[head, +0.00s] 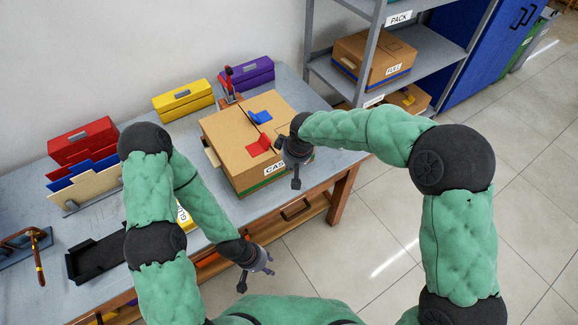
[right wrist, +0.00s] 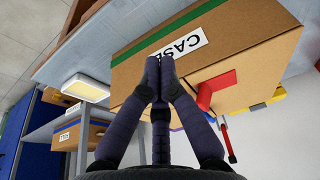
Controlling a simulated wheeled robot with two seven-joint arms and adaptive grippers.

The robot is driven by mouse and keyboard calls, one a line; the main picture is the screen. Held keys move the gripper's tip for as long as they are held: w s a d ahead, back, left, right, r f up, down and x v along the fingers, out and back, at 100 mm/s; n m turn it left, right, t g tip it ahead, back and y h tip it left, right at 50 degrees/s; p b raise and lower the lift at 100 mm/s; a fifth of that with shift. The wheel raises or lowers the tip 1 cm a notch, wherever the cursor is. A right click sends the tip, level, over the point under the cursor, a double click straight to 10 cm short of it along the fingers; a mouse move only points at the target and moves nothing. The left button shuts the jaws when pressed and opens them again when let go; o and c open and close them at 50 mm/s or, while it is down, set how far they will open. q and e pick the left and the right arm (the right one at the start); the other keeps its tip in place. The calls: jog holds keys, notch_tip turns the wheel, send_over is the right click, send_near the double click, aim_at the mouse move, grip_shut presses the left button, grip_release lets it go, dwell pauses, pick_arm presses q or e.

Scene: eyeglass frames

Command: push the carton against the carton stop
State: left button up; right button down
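The brown carton (head: 228,137), labelled CASE, sits on the grey workbench with a green stripe low on its side. A blue piece and a red piece lie on its top. The carton also fills much of the right wrist view (right wrist: 190,75). My right gripper (head: 297,160) is at the carton's near right corner; its fingertips (right wrist: 153,65) are together, with nothing between them, and look close to the labelled side. I cannot tell whether they touch. My left gripper (head: 262,268) hangs open and empty in front of the bench. I cannot clearly make out the carton stop.
A red-handled device (head: 229,80) stands behind the carton, near a purple box (head: 252,74) and a yellow box (head: 184,100). A shelf with cartons (head: 374,59) stands at the right.

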jog(key=shift+s+r, duration=0.1)
jog(key=shift+r, duration=0.05)
jog(key=c, duration=2)
grip_release()
jog(key=s+d+f+m+g+y, duration=0.15)
jog(key=s+d+f, duration=0.3)
jog(key=f, duration=0.45)
jog(key=s+d+f+m+g+y, duration=0.1)
jog(key=s+d+f+m, duration=0.2)
jog(key=s+f, duration=0.45)
jog(key=s+d+f+m, duration=0.5)
jog(key=s+f, duration=0.3)
jog(key=s, duration=0.4)
jog(key=shift+d+f, duration=0.2)
jog(key=shift+f, duration=0.15)
